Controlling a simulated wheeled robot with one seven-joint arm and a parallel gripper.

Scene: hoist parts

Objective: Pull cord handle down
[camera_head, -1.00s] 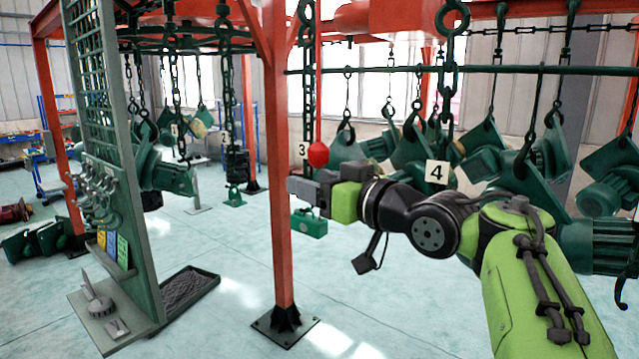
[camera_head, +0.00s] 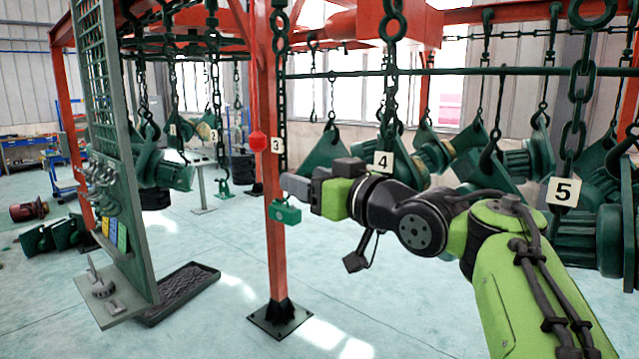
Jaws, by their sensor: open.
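The cord handle is a red ball (camera_head: 258,141) on a thin red cord (camera_head: 253,95), hanging at the left edge of the orange-red post in this view. My gripper (camera_head: 287,186) is open and points left, below and to the right of the ball. It is apart from the ball in the picture, and nothing shows between its fingers. The small gap between the fingers is hard to see from this side.
The post (camera_head: 270,265) stands beside my gripper's tip. Chains with number tags 3 (camera_head: 277,144), 4 (camera_head: 382,160) and 5 (camera_head: 562,192) and green hoist parts hang at the right. A tool panel (camera_head: 115,160) stands at the left. The floor between is mostly clear.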

